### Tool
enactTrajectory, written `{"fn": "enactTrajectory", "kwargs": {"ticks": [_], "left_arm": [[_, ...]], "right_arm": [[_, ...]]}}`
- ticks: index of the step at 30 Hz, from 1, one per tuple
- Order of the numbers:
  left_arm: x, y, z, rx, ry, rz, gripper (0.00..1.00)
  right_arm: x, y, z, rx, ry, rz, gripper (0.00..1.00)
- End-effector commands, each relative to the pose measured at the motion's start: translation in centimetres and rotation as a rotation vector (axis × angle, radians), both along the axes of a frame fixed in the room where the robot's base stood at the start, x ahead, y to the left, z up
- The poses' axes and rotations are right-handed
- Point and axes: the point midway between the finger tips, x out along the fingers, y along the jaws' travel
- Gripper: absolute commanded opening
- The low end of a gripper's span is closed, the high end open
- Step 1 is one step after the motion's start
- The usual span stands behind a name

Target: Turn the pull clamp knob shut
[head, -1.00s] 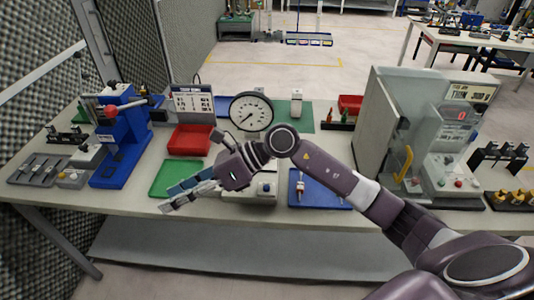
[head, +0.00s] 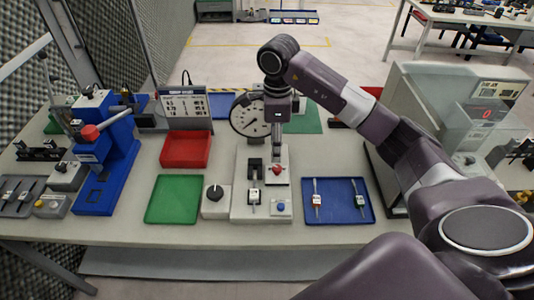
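A pale grey test fixture (head: 241,209) stands at the middle of the bench, below a round white dial gauge (head: 245,117). A small red knob (head: 277,170) sits on the fixture's right side, and a dark clamp with a small tagged piece (head: 254,196) is to its left. A grey box with a black rotary knob (head: 214,192) stands beside the fixture. I cannot tell which knob is the pull clamp's. My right gripper (head: 277,150) points down just above the red knob; its fingertips are small, and their opening and any contact are unclear. My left gripper is not in view.
A blue tray (head: 340,215) with two tagged pieces lies right of the fixture. Green (head: 173,211) and red (head: 186,149) trays lie left. A blue press (head: 116,150) stands farther left, and a pale machine (head: 424,95) at right.

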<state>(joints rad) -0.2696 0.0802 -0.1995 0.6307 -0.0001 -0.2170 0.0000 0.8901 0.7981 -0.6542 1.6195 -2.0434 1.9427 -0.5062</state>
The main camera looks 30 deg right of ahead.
Motion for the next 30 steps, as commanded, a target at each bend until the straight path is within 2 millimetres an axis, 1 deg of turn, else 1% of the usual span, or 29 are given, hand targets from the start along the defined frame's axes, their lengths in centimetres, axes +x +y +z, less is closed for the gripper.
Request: {"fn": "enactTrajectory", "kwargs": {"ticks": [1,3,5,9,11,13,14,17,21,23,26,30], "left_arm": [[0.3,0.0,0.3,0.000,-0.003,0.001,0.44],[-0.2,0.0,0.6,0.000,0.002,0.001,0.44],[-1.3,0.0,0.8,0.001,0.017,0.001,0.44],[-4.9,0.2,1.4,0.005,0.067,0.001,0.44],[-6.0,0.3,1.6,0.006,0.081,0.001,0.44],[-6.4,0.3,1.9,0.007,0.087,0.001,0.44],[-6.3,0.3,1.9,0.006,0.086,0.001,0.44],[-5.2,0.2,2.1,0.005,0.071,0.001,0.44],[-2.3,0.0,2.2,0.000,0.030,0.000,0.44],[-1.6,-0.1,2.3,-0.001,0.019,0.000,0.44],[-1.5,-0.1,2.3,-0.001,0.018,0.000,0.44],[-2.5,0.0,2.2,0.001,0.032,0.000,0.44]], "right_arm": [[-0.1,0.0,-0.3,-0.001,0.004,0.000,0.39],[-0.2,0.0,-1.2,0.000,0.008,0.000,0.39],[-0.3,0.0,-2.1,-0.001,0.009,-0.001,0.39],[-0.3,0.1,-4.4,0.002,0.007,0.000,0.39],[-0.2,0.1,-5.3,0.002,0.006,-0.001,0.39],[-0.2,0.1,-6.2,0.002,0.005,-0.001,0.39],[-0.2,0.0,-6.5,0.002,0.003,-0.001,0.39],[-0.2,0.0,-7.2,0.002,0.003,0.000,0.39],[-0.1,0.0,-7.6,0.002,0.001,0.000,0.39],[-0.1,0.0,-7.6,0.001,0.000,0.000,0.39],[-0.1,0.0,-7.6,0.001,0.000,0.000,0.39],[-0.1,0.0,-7.6,0.002,0.001,0.000,0.23]]}}
